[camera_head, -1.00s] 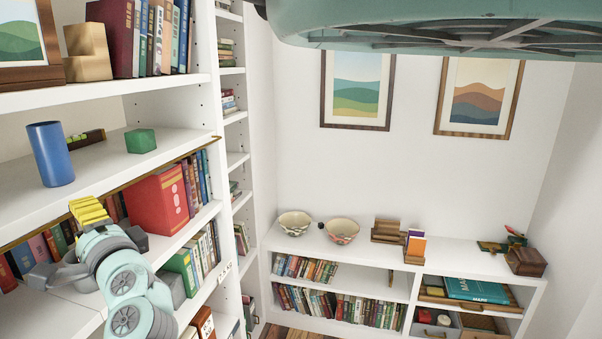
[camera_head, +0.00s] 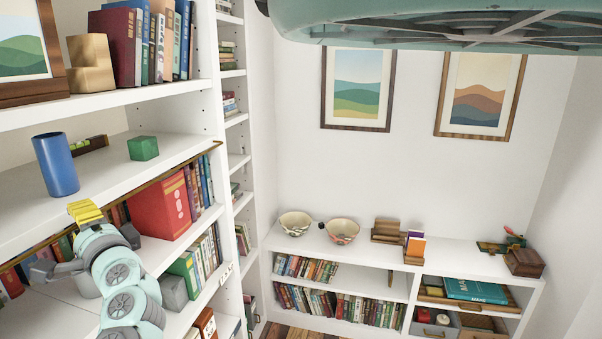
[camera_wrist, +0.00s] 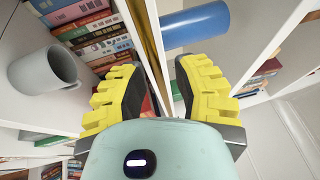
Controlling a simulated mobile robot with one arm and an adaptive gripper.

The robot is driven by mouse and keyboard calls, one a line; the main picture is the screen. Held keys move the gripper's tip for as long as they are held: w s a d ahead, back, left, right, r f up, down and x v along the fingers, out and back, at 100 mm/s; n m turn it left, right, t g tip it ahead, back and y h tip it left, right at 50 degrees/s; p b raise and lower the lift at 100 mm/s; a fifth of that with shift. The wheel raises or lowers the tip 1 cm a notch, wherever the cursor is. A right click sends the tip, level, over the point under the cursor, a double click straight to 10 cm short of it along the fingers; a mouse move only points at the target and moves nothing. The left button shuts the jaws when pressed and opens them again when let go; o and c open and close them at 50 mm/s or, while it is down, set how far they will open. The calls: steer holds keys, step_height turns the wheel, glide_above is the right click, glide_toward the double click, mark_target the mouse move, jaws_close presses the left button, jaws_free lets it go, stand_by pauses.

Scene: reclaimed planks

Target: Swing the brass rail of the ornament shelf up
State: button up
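The ornament shelf (camera_head: 105,170) holds a blue cylinder (camera_head: 55,165) and a green cube (camera_head: 143,148). The thin brass rail (camera_head: 160,177) runs along the shelf's front edge, low and just in front of the books below. My gripper (camera_head: 85,211) is at this rail, in front of the blue cylinder. In the wrist view my gripper (camera_wrist: 158,75) has its yellow fingers spread apart, and the rail (camera_wrist: 152,45) passes through the gap between them. The fingers do not look closed on it. The blue cylinder (camera_wrist: 197,25) lies beyond the right finger. The rail's lower stretch is hidden by my gripper.
A spirit level (camera_head: 88,145) lies behind the blue cylinder. A grey mug (camera_wrist: 45,72) stands near the left finger in the wrist view. A grey block (camera_head: 172,292) is beside my arm.

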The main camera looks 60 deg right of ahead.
jaws_close()
steer(key=shift+r+g+p, duration=0.35)
steer(key=shift+g+p, duration=0.15)
steer(key=shift+p, duration=0.55)
steer(key=r+n+g+p, duration=0.1)
steer(key=g+p, duration=0.1)
steer(key=p, duration=0.3)
steer(key=shift+w+r+n, duration=0.1)
steer(key=shift+r+n, duration=0.2)
steer(key=shift+r, duration=0.1)
steer(key=g, duration=0.2)
steer(key=w+n+g, duration=0.1)
steer(key=g, duration=0.1)
steer(key=g+b, duration=0.1)
steer(key=g, duration=0.1)
steer(key=shift+w+a+r+n+h, duration=0.15)
steer(key=shift+a+n+h, duration=0.15)
steer(key=shift+n, duration=0.1)
steer(key=shift+r+g+b, duration=0.2)
steer(key=shift+g+b, duration=0.4)
steer(key=shift+b, duration=0.2)
